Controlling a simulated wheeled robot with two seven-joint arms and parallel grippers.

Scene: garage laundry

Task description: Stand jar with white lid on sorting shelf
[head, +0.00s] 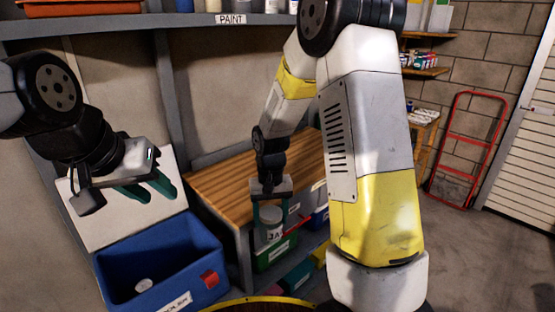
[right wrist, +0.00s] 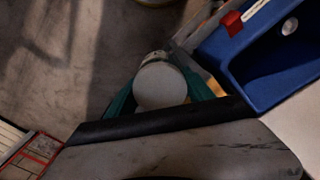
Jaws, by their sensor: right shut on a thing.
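The jar with a white lid (head: 272,231) hangs upright between the fingers of my right gripper (head: 270,212), in front of the wooden-topped bench. Its label is partly readable as "JA". In the right wrist view the round pale lid (right wrist: 160,86) sits between the green fingers of my right gripper (right wrist: 163,97). My left gripper (head: 147,191) is at the left, open and empty, in front of a white panel. A grey shelf (head: 150,20) labelled "PAINT" runs along the top with several containers on it. I cannot tell which shelf is the sorting shelf.
A blue cooler (head: 208,246) with a red latch stands open below my left gripper, a small pale round thing inside. The wooden bench top (head: 225,181) looks clear; coloured bins (head: 277,254) sit beneath it. A red folding frame (head: 462,150) leans at the right wall.

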